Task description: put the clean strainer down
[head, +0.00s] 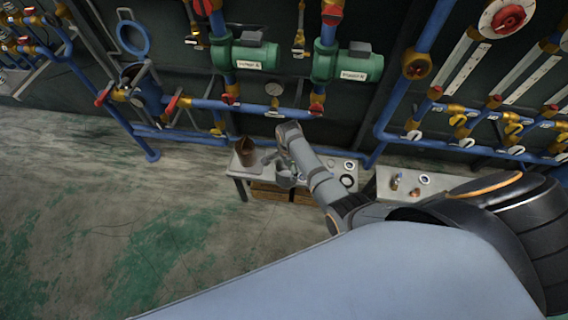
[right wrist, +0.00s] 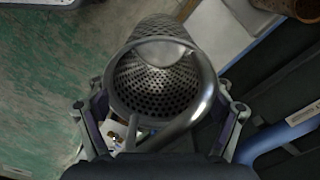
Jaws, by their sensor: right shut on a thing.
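The clean strainer (right wrist: 160,78) is a bare grey metal basket with a perforated wall and a thick rim and loop handle. It fills the middle of the right wrist view, its open mouth facing the camera. My right gripper (right wrist: 165,115) is shut on it, one finger on each side of the rim. In the head view the right gripper (head: 284,172) is small and partly hidden by my own arm, over or beside the low bench (head: 268,185). I cannot tell whether the strainer touches anything. My left gripper is not in view.
A brown, rusty-looking strainer (head: 246,152) stands at the bench's left end. Rings (head: 348,181) lie on its right part. A second bench (head: 405,193) with small fittings is further right. Blue pipes (head: 270,112) and valves run behind. Open floor (head: 120,220) lies left.

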